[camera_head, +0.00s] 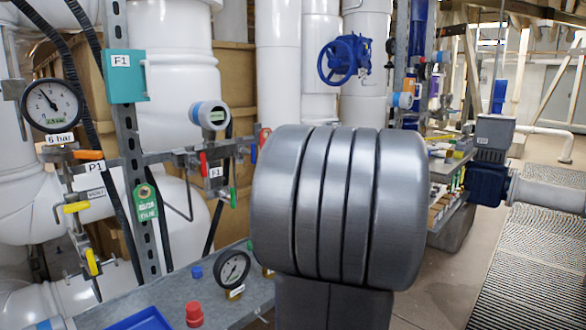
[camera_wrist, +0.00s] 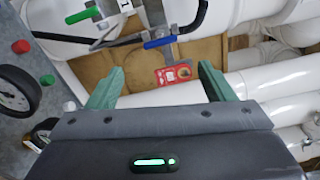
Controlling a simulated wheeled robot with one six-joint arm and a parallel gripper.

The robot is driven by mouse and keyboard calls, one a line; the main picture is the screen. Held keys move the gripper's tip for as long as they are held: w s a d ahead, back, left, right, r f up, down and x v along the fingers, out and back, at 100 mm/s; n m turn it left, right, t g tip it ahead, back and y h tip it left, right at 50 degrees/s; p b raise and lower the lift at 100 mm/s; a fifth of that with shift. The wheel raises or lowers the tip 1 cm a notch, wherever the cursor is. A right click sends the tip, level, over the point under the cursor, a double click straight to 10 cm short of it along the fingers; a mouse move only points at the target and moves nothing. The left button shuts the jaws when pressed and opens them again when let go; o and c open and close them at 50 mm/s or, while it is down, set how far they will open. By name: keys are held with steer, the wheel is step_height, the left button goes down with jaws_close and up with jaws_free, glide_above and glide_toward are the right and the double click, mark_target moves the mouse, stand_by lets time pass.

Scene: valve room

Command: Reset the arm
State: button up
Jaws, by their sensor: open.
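My gripper (camera_wrist: 161,72) shows in the wrist view with its two green fingers spread well apart. It is open, and nothing sits between its fingers. Behind the gap are a tan panel and a red tag (camera_wrist: 173,77) below a blue valve handle (camera_wrist: 160,42). In the head view a large grey rounded joint of my arm (camera_head: 335,205) fills the middle. My gripper is hidden in that view.
In the head view a grey bench (camera_head: 225,312) holds a loose gauge (camera_head: 233,269), a red cap (camera_head: 194,315) and a blue tray (camera_head: 143,319). Pipes and a wall gauge (camera_head: 52,105) stand left. Open floor (camera_head: 450,285) lies right.

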mark_target(251, 151)
steer(key=x, duration=1.3)
steer(key=shift+w+a, duration=0.25)
steer(key=shift+a, duration=0.05)
steer(key=shift+d, duration=0.1)
